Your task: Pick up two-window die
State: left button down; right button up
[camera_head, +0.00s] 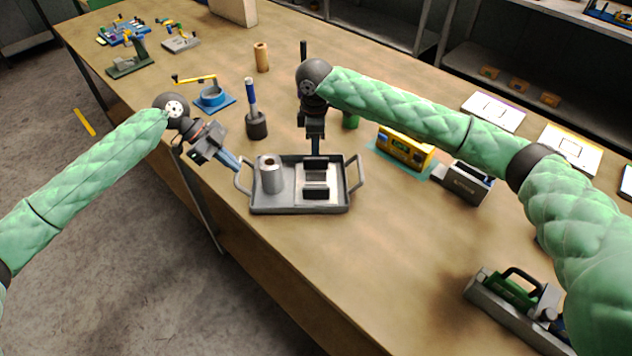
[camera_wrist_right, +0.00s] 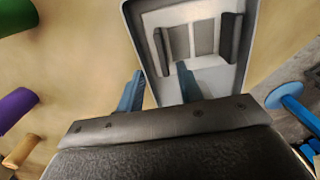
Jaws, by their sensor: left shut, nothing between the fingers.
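The two-window die (camera_head: 318,172) lies in the grey tray (camera_head: 299,210), in its right half. It is a pale plate with black blocks at two opposite edges. The right wrist view shows the die (camera_wrist_right: 190,40) with two panels side by side. My right gripper (camera_head: 316,146) points down at the tray's back edge, behind the die. In the right wrist view its blue fingers (camera_wrist_right: 158,88) are apart with nothing between them, short of the die. My left gripper (camera_head: 236,164) is shut and empty beside the tray's left handle.
A silver roll (camera_head: 270,175) stands in the tray's left half. A yellow device (camera_head: 405,147) stands right.

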aim_at(316, 158)
jog(key=shift+s+f, duration=0.2)
jog(key=shift+f, duration=2.95)
grip_shut()
